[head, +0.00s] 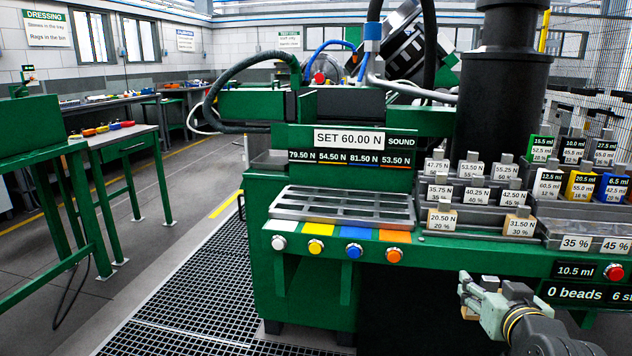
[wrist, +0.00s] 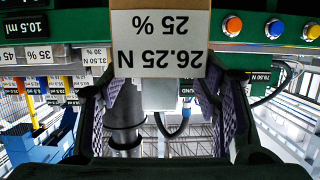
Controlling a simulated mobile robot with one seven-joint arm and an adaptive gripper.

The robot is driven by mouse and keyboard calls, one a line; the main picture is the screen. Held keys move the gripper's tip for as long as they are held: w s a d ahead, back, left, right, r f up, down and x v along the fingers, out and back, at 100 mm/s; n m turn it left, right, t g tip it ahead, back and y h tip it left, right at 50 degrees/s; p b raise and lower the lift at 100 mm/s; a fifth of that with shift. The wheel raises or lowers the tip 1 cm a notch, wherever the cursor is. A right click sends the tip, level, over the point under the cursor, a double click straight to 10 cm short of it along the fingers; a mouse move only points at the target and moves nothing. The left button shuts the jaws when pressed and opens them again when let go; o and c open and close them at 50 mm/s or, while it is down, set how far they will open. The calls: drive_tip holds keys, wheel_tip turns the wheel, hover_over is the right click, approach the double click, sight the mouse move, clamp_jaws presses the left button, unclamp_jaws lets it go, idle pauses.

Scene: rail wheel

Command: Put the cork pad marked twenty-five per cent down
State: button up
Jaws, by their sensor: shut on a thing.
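The cork pad marked 26.25 N and 25 % (wrist: 160,42) fills the top middle of the wrist view, its label upside down there. My gripper (wrist: 157,100) is shut on it, with a finger on each side. In the head view my gripper (head: 474,298) is at the lower right, in front of the green bench and below its top edge. Only a small tan part of the held pad (head: 467,310) shows there; the rest is hidden by the fingers. The pad is apart from the rack (head: 478,232).
The rack's front row holds a 20 % pad (head: 442,219) and a 30 % pad (head: 519,226), with a gap between them. More marked blocks stand behind. A slotted metal tray (head: 342,207) lies left, above several coloured buttons. A red button (head: 613,272) is at right.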

drive_tip(key=w+a+f, duration=0.4)
drive_tip(key=w+f, duration=0.1)
drive_tip(key=f, duration=0.3)
drive_tip(key=w+a+f, duration=0.4)
drive_tip(key=f, duration=0.5)
drive_tip(key=w+a+f, duration=0.4)
drive_tip(key=w+f, duration=0.1)
drive_tip(key=f, duration=0.3)
drive_tip(key=s+a+f+n+y, duration=0.1)
drive_tip(key=s+a+f, duration=0.2)
drive_tip(key=a+f, duration=0.7)
drive_tip(key=s+a+f+n+y, duration=0.1)
drive_tip(key=s+a+f, duration=0.3)
drive_tip(key=a+f, duration=0.7)
wheel_tip(320, 180, down, 6)
drive_tip(key=shift+s+f+y, duration=0.1)
drive_tip(key=shift+s+y, duration=0.2)
drive_tip(key=shift+y, duration=0.2)
